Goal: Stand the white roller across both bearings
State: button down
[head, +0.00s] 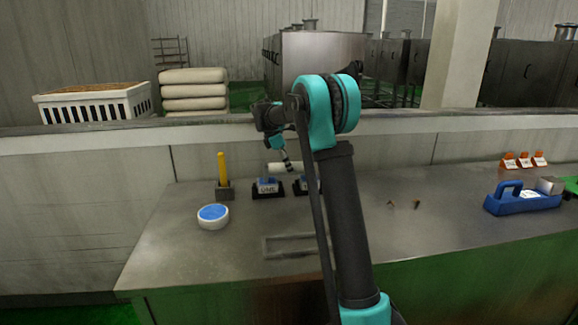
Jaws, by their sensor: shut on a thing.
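The white roller (276,168) lies roughly level in my gripper (286,163), which is shut on it from above. Two dark bearings with blue tops and white labels stand on the grey table: the left bearing (267,189) is in clear view, and the right bearing (302,188) is partly hidden behind my arm. The roller shows just above the bearings in the picture. I cannot tell whether it touches them or is behind them. Its right part is partly covered by my arm.
A metal frame (283,254) lies in front. A blue dispenser (522,201) and orange-white tags (524,161) are right. A low wall (380,152) runs behind.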

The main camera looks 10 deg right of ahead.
jog(key=c, duration=1)
grip_release()
